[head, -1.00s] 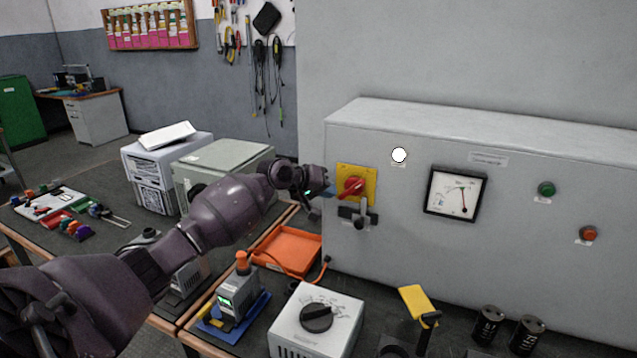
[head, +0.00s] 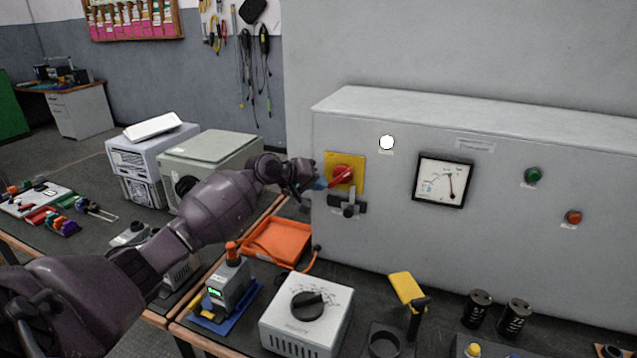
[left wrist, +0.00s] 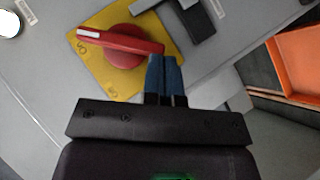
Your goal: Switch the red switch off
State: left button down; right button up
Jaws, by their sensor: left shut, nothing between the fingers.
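The red switch (head: 342,174) is a rotary handle on a yellow plate (head: 358,160) at the left end of the grey cabinet's front. In the head view its handle slants, with one end low at the left. In the left wrist view the red handle (left wrist: 120,42) lies across the yellow plate (left wrist: 104,68), its white-marked end at the left. My left gripper (head: 322,183) is shut and empty. Its blue fingertips (left wrist: 165,62) are at the handle's end opposite the white mark, close to it; whether they touch, I cannot tell. My right gripper is not in view.
The cabinet (head: 400,230) also carries a white lamp (head: 387,142), a gauge (head: 443,181), a green button (head: 533,174) and a red button (head: 573,217). An orange tray (head: 277,241) and a white dial box (head: 306,318) stand below on the bench.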

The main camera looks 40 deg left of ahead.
pick_arm(q)
jog(key=shift+f+n+h, duration=0.3)
jog(key=shift+f, duration=0.05)
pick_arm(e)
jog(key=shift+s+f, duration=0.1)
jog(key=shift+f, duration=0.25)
pick_arm(q)
jog(key=w+d+f+n+t+h+b, duration=0.1)
jog(key=d+f+n+t+h+b, duration=0.2)
jog(key=n+t+b, duration=0.4)
jog(key=shift+w+d+f+n+h+b, duration=0.2)
jog(key=shift+d+n+h+b, duration=0.5)
jog(key=shift+d, duration=0.5)
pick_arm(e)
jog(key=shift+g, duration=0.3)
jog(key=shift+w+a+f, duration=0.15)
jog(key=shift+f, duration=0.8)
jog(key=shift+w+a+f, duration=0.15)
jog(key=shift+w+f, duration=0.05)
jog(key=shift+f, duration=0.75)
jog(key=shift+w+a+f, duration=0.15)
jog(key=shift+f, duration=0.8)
pick_arm(q)
jog(key=shift+d, duration=0.1)
jog(key=shift+s, duration=0.1)
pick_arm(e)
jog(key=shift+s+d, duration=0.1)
